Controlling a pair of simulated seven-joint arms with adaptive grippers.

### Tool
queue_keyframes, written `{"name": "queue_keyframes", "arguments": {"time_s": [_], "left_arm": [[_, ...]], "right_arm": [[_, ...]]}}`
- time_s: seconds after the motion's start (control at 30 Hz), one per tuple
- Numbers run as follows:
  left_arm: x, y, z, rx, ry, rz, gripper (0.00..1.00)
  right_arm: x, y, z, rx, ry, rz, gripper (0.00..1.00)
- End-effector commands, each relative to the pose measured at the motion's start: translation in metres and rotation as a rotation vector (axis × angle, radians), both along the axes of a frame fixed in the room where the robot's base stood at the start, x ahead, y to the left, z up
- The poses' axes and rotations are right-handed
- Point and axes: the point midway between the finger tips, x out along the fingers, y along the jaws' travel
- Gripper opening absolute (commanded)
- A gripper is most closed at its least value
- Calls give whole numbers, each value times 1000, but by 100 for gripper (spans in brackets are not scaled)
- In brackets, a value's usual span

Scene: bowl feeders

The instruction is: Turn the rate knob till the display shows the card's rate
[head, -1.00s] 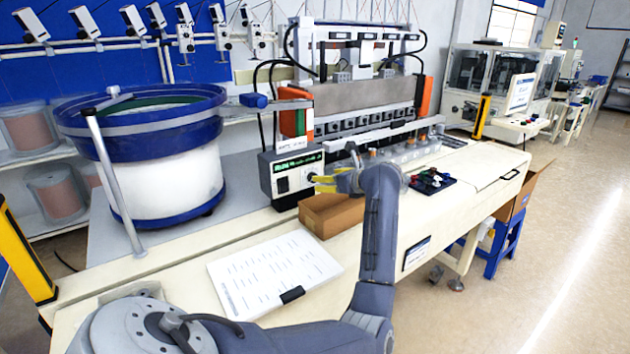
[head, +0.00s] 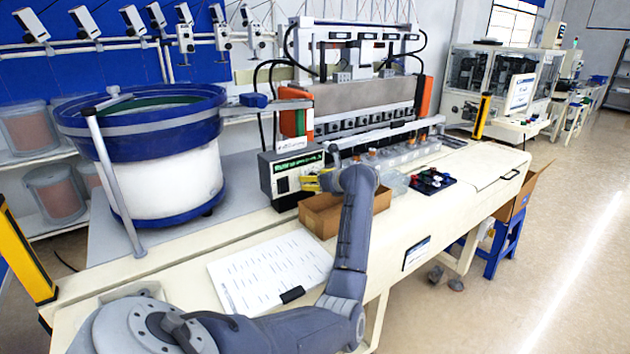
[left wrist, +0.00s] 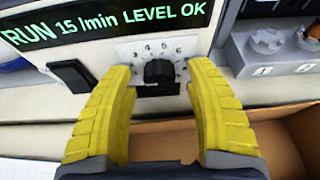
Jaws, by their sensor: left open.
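The rate knob (left wrist: 158,72) is a black knob on a white dial plate with numbers around it, of which 4, 5 and 6 read clearly. The display (left wrist: 95,22) above it reads "RUN 15/min LEVEL OK" in green; it also shows in the head view (head: 298,162) on the control box (head: 283,187). My left gripper (left wrist: 159,74) is open, its yellow fingers on either side of the knob; I cannot tell whether they touch it. In the head view its fingers (head: 312,182) are at the box front. A printed white sheet (head: 268,272) lies on the bench; its text is too small to read.
An open cardboard box (head: 322,222) stands just below the control box, under my gripper. The blue-rimmed bowl feeder (head: 150,160) stands to the left. A black switch (left wrist: 70,75) sits left of the knob.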

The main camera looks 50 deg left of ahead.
Motion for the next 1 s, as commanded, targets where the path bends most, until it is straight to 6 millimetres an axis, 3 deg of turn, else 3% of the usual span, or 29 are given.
{"name": "queue_keyframes", "arguments": {"time_s": [0.07, 0.53, 0.83, 1.0], "left_arm": [[0, 0, 0, 0, 0, 0, 53], [0, 0, 0, 0, 1, 0, 0], [0, 0, -1, 2, 21, 0, 0], [1, -1, -1, 20, 184, 0, 0]], "right_arm": [[0, 1, 0, 1, 0, -1, 0], [0, -1, 0, -1, 0, 0, 0], [0, -5, 0, -6, 0, 1, 0], [0, -5, 0, -6, 0, 1, 0]]}}
